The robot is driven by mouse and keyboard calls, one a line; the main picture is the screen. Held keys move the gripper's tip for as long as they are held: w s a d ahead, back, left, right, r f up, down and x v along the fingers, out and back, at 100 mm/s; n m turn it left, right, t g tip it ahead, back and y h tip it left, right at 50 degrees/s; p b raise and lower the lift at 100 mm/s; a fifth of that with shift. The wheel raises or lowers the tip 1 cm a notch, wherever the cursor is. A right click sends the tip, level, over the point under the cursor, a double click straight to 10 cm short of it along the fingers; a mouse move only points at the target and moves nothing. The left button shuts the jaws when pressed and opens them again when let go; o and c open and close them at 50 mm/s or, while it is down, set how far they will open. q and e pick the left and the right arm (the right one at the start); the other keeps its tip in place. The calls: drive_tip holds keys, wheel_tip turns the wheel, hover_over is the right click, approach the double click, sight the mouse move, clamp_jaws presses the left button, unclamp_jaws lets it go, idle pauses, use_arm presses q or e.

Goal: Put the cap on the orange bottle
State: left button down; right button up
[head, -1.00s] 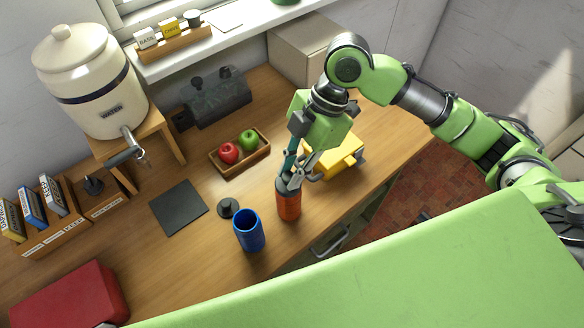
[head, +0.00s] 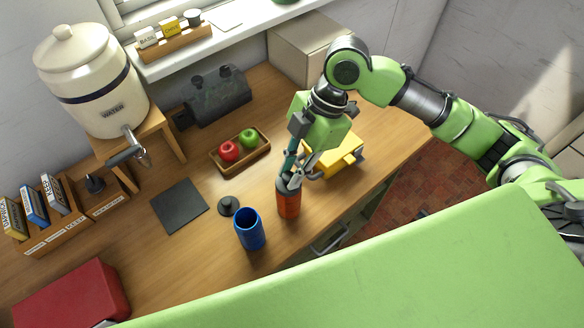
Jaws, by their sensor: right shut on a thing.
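The orange bottle (head: 288,204) stands upright on the wooden counter, to the right of the open blue bottle. A dark cap (head: 281,184) shows at its top, partly hidden by the fingers. My right gripper (head: 291,183) points down from above and is shut on this cap at the bottle's mouth. Whether the cap sits fully flat cannot be seen. Another dark cap (head: 228,206) with a knob lies on the counter behind the blue bottle (head: 249,230). My left gripper is not in view.
A yellow object (head: 336,158) stands just behind and right of the orange bottle. A wooden tray (head: 243,161) holds a red and a green apple. A dark square mat (head: 179,206) and a red box (head: 70,296) lie left. A knobbed dark piece (head: 94,184) sits in the wooden rack.

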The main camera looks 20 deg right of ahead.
drive_tip(key=shift+p, duration=0.45)
idle(0.3)
idle(0.3)
drive_tip(key=o, duration=0.9)
drive_tip(key=shift+c, duration=0.2)
drive_tip(key=shift+o, duration=0.5)
drive_tip(key=o, duration=0.4)
drive_tip(key=shift+r+p, duration=2.5)
drive_tip(key=shift+p, duration=0.25)
drive_tip(key=shift+r, duration=1)
